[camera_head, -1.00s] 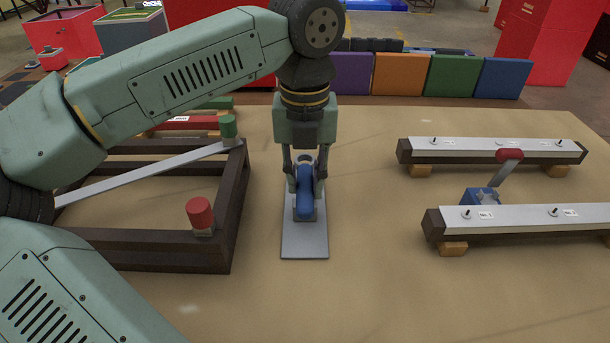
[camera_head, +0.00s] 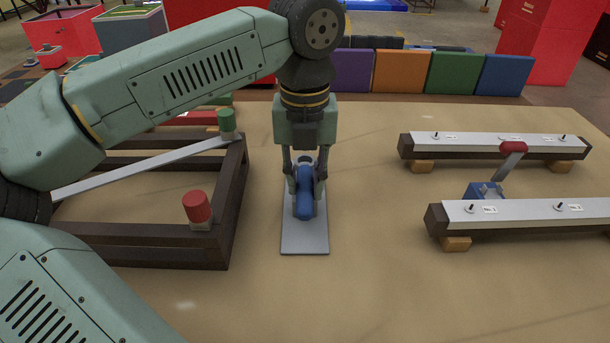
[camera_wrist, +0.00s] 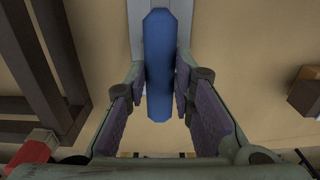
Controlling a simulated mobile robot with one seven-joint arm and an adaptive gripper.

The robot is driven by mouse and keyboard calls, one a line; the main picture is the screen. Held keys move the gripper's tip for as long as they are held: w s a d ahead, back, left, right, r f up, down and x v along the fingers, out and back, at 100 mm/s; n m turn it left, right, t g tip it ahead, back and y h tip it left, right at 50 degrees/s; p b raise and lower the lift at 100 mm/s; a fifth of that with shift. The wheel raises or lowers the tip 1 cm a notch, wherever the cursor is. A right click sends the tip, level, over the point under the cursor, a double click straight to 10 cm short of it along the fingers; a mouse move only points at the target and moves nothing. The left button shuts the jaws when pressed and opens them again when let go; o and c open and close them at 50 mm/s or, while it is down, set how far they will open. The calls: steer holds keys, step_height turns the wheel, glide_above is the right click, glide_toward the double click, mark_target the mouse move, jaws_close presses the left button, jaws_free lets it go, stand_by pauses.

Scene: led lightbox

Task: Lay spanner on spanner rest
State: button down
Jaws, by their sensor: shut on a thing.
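My gripper (camera_head: 306,178) is shut on the blue-handled tool (camera_head: 304,206), which I take to be the spanner. Its blue handle (camera_wrist: 158,70) stands between the two finger pads in the wrist view. A flat grey plate (camera_head: 305,243), probably the spanner rest, lies on the table under the gripper and the handle. The plate also shows behind the handle in the wrist view (camera_wrist: 184,12). I cannot tell whether the spanner touches the plate.
A dark frame (camera_head: 232,215) with a red knob (camera_head: 197,206), a green knob (camera_head: 226,120) and a grey bar stands to the left. The table in front is clear.

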steer(key=shift+f+b, duration=0.4)
steer(key=shift+f, duration=0.15)
steer(key=c, duration=1.3)
jaws_free()
step_height(320, 180, up, 12)
